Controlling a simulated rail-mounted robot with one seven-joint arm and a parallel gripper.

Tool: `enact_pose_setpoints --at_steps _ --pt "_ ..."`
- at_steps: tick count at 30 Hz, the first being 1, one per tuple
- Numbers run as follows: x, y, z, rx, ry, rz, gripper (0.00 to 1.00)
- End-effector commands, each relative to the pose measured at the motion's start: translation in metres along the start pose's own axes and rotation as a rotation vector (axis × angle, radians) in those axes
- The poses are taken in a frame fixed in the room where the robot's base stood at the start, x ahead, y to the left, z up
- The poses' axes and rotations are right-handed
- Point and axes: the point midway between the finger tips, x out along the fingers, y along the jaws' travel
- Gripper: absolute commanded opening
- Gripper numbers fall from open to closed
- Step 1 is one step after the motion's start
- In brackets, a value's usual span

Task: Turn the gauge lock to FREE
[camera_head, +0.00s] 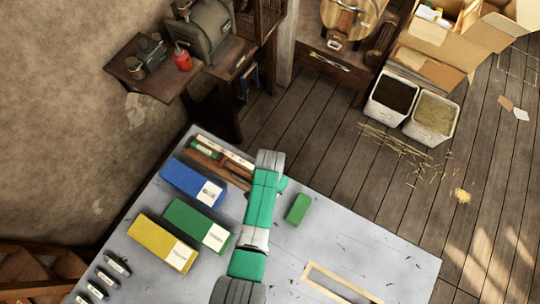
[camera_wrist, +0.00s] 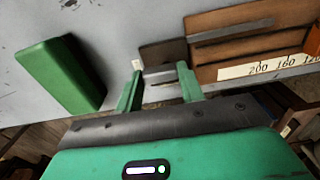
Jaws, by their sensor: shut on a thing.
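In the wrist view, the green fingers of my gripper (camera_wrist: 160,88) are shut on a small grey metal piece (camera_wrist: 160,73), which seems to be the gauge lock. It sits at the end of a wooden gauge (camera_wrist: 245,40) with a dark slot and a pale scale strip reading 200, 160 and part of another number. A dark plate (camera_wrist: 162,54) lies beside the piece. A small white label (camera_wrist: 137,64) shows by the left finger; its lettering is unreadable, so the lock's setting cannot be told. In the head view my arm hides the fingers and the lock.
A green block (camera_wrist: 60,75) lies left of my fingers; it also shows in the head view (camera_head: 298,208). Blue (camera_head: 192,182), green (camera_head: 200,224) and yellow (camera_head: 162,241) boxes stand on the grey table (camera_head: 345,240). A pale wooden frame (camera_head: 338,284) lies near the front. The table's right part is mostly clear.

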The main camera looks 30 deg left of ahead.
Motion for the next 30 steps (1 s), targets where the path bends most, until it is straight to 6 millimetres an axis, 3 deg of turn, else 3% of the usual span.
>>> enact_pose_setpoints --at_steps 2,3,6,15,24,30 --pt "0.000 0.000 0.000 0.002 0.000 -0.001 0.15" --pt "0.000 0.000 0.000 0.002 0.000 -0.001 0.42" --pt "0.000 0.000 0.000 0.001 0.000 -0.001 0.60" --pt "-0.004 0.000 0.000 0.000 0.000 -0.001 0.60" --pt "-0.060 0.000 -0.001 0.001 0.003 -0.002 0.60" --pt "-0.078 0.000 0.000 0.001 0.001 -0.001 0.60"
